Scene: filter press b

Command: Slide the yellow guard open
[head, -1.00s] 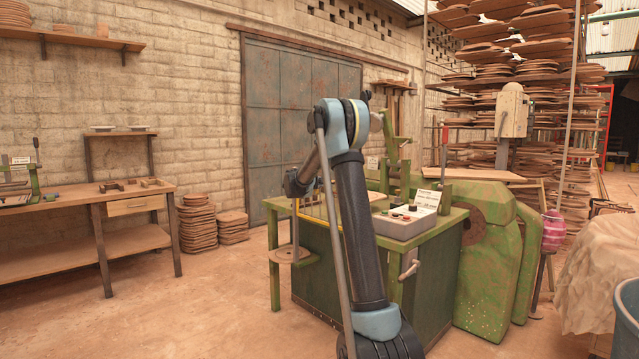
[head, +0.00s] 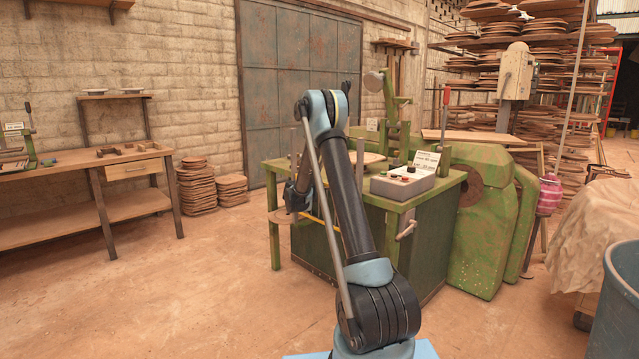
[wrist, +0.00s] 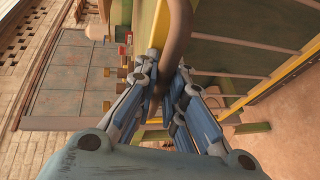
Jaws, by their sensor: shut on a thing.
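In the wrist view my gripper (wrist: 164,72) is shut on a curved dark brown handle (wrist: 177,38). The handle runs up and out of the picture in front of the yellow guard (wrist: 287,74). The guard shows as a yellow frame with several thin bars and gaps between them. In the head view only a small yellow strip of the guard (head: 319,222) shows at the left front of the green press table (head: 440,190). I cannot tell how far open the guard is.
A control box (head: 402,183) with buttons stands on the press table, with a crank (head: 407,230) on its side below. A workbench (head: 85,165) stands far left.

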